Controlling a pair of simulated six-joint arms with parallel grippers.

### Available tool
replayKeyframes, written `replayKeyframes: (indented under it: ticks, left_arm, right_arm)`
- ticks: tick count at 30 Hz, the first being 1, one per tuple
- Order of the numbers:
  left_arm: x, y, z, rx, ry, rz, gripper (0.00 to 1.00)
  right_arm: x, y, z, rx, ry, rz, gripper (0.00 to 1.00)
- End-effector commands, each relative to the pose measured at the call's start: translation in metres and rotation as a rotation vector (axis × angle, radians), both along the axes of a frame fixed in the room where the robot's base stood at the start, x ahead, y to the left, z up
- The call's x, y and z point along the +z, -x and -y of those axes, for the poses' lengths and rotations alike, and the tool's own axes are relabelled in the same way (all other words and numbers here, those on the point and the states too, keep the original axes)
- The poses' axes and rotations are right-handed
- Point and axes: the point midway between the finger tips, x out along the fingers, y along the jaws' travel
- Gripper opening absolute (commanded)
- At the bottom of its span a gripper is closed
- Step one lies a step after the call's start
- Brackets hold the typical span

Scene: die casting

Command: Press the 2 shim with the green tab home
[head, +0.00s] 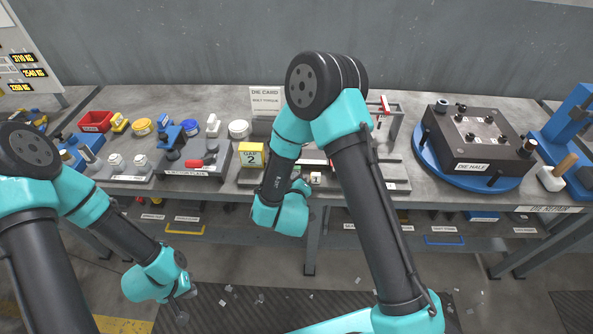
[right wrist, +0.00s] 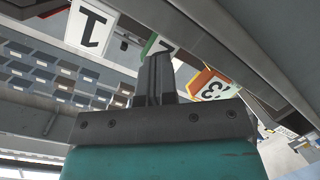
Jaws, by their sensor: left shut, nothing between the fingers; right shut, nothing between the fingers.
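In the right wrist view, the 2 shim with the green tab (right wrist: 150,43) is partly hidden behind my right fingers, between the 1 shim (right wrist: 90,28) and the 3 shim with an orange tab (right wrist: 212,84). My right gripper (right wrist: 157,56) is shut and empty, its tips at the 2 shim; I cannot tell whether they touch it. My left gripper (head: 184,305) is shut and empty, low in front of the bench.
A die card (head: 265,100) stands behind. The die half (head: 472,137) sits on a blue round base to the right. Red and yellow bins, tools and round containers crowd the bench's left. A shelf runs below.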

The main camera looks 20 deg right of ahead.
Motion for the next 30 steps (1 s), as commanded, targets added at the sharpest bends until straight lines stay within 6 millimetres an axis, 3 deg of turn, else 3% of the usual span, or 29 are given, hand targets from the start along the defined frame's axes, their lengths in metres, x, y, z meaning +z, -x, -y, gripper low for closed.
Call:
replayKeyframes:
  ticks: [30]
  left_arm:
    - [0.000, 0.000, 0.000, 0.000, 0.000, 0.000, 0.00]
  right_arm:
    - [0.000, -0.012, 0.004, -0.001, 0.000, 0.001, 0.00]
